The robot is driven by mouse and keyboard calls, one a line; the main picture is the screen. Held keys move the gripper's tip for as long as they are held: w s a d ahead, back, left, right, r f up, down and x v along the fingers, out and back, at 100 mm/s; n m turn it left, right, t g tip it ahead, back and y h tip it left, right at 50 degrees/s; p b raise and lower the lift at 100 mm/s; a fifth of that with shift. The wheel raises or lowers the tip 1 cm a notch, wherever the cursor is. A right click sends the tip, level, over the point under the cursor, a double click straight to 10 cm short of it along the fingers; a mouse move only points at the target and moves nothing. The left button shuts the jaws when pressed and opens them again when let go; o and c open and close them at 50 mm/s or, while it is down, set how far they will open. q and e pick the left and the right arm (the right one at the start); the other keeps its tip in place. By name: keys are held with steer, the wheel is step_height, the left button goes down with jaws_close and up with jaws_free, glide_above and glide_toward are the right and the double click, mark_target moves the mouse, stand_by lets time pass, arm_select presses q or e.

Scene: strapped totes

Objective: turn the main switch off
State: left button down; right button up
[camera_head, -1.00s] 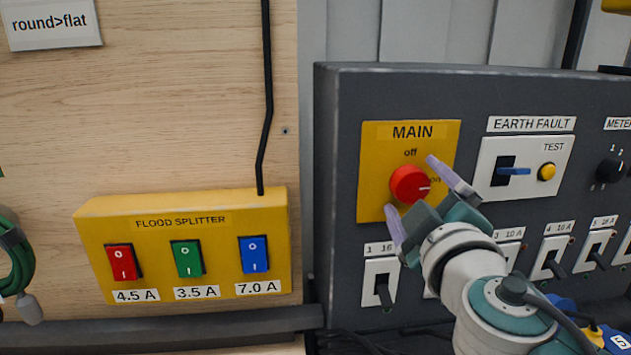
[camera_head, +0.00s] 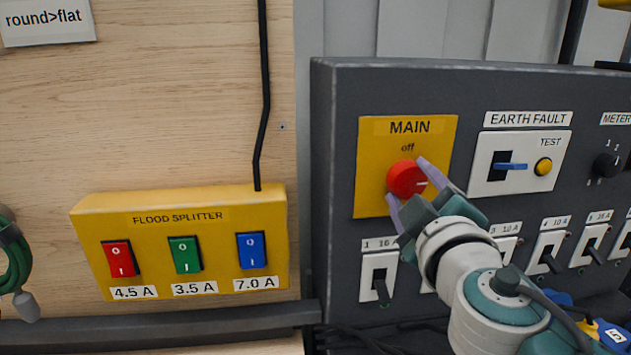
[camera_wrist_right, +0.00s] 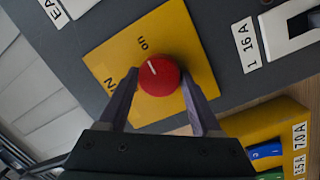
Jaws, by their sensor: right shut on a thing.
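The main switch is a round red knob (camera_head: 406,178) on a yellow plate (camera_head: 382,199) marked MAIN, with "off" printed above the knob. A white line on the knob points to the right in the head view, toward where "on" is printed. My right gripper (camera_head: 408,182) is at the knob, one finger at its upper right and one at its lower left. In the right wrist view the red knob (camera_wrist_right: 159,76) sits between the two fingers of my gripper (camera_wrist_right: 160,87), which is shut on it. My left gripper is not in view.
An earth fault switch with a blue lever (camera_head: 511,167) and a yellow test button (camera_head: 543,167) is right of the main plate. Breaker switches (camera_head: 380,282) line the panel below. A yellow flood splitter box (camera_head: 180,203) with three rockers is at left.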

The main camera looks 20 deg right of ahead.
steer(key=shift+c, duration=0.5)
steer(key=n+b, duration=0.1)
steer(key=n, duration=0.1)
steer(key=n+b, duration=0.1)
steer(key=b, duration=0.1)
steer(key=shift+f+n+t, duration=0.2)
steer(key=shift+n+t, duration=0.2)
steer(key=n+b, duration=0.2)
steer(key=n, duration=0.2)
steer(key=shift+d+n+t, duration=0.1)
steer(key=shift+n+t, duration=0.2)
steer(key=n+y+b, duration=0.1)
steer(key=n, duration=0.4)
steer(key=shift+t, duration=0.3)
steer(key=n+y, duration=0.1)
steer(key=n, duration=0.4)
steer(key=shift+d+r, duration=0.1)
steer(key=shift+n, duration=0.8)
